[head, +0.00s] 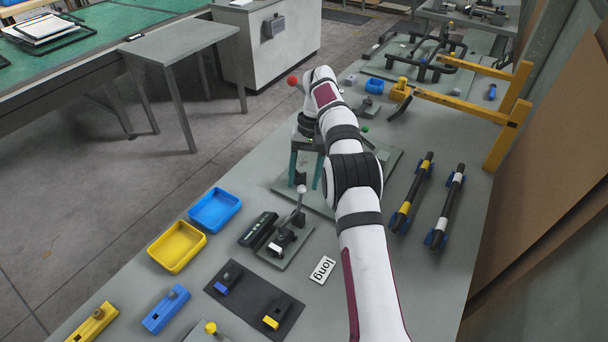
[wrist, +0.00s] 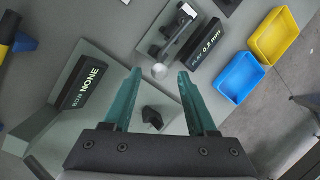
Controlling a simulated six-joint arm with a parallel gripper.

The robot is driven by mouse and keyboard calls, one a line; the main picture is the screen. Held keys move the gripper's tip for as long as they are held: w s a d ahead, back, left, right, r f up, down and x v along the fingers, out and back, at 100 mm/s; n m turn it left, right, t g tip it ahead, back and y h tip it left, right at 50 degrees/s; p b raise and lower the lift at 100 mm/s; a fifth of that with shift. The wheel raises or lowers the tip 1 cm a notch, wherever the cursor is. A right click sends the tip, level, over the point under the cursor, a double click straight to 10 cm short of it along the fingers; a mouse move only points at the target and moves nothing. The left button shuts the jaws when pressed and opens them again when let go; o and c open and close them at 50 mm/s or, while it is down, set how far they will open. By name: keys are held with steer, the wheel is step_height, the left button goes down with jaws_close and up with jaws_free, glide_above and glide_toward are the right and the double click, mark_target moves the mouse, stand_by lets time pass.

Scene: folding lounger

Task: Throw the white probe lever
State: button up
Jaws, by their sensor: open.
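The white probe lever ends in a pale ball knob (head: 301,189) on a thin upright stem, rising from a small dark plate (head: 286,246). In the wrist view the knob (wrist: 160,71) shows just ahead of the fingertips, between their lines. My gripper (head: 304,184) has two teal fingers pointing down. It is open, with nothing between the pads. In the wrist view its fingertips (wrist: 159,72) are on either side of the knob; whether either touches it I cannot tell. The lever's mount (wrist: 171,32) lies beyond the knob.
A black block reading "PLAY 0.2 mm" (wrist: 206,44) lies beside the lever's plate. Blue (head: 215,209) and yellow (head: 177,246) trays stand left of it. A "long" label (head: 322,269) lies to the right. Another plate with a "NONE" block (wrist: 84,86) is under my gripper.

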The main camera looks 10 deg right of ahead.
mark_target(300, 197)
steer(key=shift+v, duration=1.2)
